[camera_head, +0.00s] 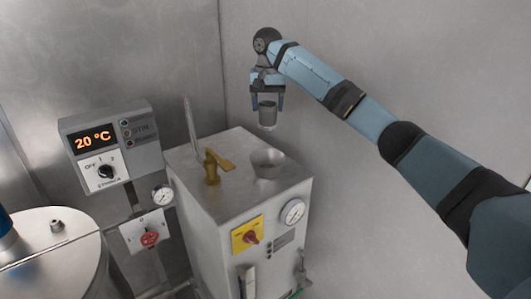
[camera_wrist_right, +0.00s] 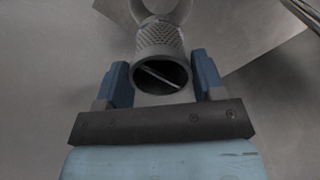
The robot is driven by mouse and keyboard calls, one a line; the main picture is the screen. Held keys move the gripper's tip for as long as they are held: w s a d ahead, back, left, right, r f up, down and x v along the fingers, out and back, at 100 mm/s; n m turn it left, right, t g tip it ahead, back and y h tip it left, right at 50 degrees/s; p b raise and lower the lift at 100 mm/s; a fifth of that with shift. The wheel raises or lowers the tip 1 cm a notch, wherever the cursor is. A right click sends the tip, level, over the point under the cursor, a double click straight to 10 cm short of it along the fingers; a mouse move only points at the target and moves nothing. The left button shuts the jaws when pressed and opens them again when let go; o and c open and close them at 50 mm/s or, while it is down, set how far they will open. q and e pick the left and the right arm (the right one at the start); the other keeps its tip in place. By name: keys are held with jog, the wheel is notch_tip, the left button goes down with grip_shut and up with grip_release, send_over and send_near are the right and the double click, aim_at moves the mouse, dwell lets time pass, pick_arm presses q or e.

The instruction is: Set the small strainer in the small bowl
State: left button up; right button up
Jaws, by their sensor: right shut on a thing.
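The small strainer (camera_head: 267,115) is a grey perforated cup. My right gripper (camera_head: 267,101) is shut on it and holds it upright in the air, above and apart from the machine's top. In the right wrist view the strainer (camera_wrist_right: 161,62) sits between the two blue fingers (camera_wrist_right: 161,84), its open mouth facing the camera, with a thin bar across the inside. The small bowl (camera_head: 267,163) is a metal funnel-like bowl set on the machine's top, below the strainer. Part of the bowl's rim (camera_wrist_right: 142,8) seems to show behind the strainer. My left gripper is not in view.
The grinder machine (camera_head: 222,147) has a brass tap-like handle (camera_head: 212,166) and an upright metal lever (camera_head: 190,122) left of the bowl. A control box (camera_head: 110,145) reading 20 °C stands at left. A lidded steel drum (camera_head: 50,245) is front left. A bare wall rises behind.

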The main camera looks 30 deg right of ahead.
notch_tip(320, 180, down, 16)
jog(key=shift+w+r+p, duration=0.1)
jog(key=shift+r+p, duration=0.05)
jog(key=shift+p, duration=0.35)
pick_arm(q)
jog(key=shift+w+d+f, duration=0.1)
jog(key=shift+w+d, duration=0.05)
pick_arm(e)
jog(key=shift+d, duration=0.1)
jog(key=shift+f, duration=0.2)
jog(key=o, duration=0.9)
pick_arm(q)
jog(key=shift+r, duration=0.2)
pick_arm(e)
jog(key=shift+o, duration=0.2)
